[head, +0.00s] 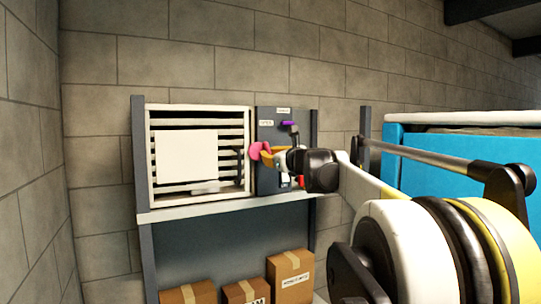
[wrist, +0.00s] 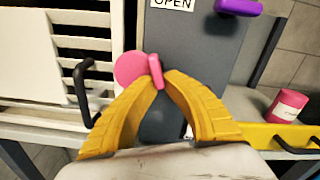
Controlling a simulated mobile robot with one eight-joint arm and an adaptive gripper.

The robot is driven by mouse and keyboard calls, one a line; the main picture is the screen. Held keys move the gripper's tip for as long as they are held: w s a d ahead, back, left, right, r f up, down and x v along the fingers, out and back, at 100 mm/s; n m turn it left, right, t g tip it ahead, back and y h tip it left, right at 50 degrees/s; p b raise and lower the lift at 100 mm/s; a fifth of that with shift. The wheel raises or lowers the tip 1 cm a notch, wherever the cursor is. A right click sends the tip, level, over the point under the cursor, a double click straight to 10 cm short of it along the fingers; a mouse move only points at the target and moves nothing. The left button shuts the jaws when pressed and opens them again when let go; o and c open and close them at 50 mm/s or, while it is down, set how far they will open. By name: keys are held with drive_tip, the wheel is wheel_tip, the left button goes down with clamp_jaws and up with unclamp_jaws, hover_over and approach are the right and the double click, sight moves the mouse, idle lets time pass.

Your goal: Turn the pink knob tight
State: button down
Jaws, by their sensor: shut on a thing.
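The pink knob (head: 256,150) sits at the left edge of the grey panel (head: 267,185), beside the white slatted unit. In the wrist view, the pink knob (wrist: 132,68) shows as a round disc with a raised pink bar. My gripper (wrist: 158,82) has its yellow fingertips closed on the bar, one on each side. The bar stands nearly upright, leaning slightly. In the head view, my gripper (head: 266,156) reaches the knob from the right, and its fingers partly cover the panel.
A purple handle (wrist: 238,7) is on the panel, up and right of the knob. An "OPEN" label (wrist: 172,4) is above it. A black handle (wrist: 82,90) juts out at left. A pink-red can (wrist: 287,108) stands right. Cardboard boxes (head: 290,272) sit below the shelf (head: 190,211).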

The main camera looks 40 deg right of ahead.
drive_tip(key=shift+w+a+m, duration=0.1)
drive_tip(key=shift+a+m, duration=0.05)
drive_tip(key=shift+m, duration=0.65)
drive_tip(key=shift+a+m, duration=0.15)
drive_tip(key=shift+m, duration=0.65)
drive_tip(key=c, duration=1.5)
unclamp_jaws()
drive_tip(key=v, duration=1.2)
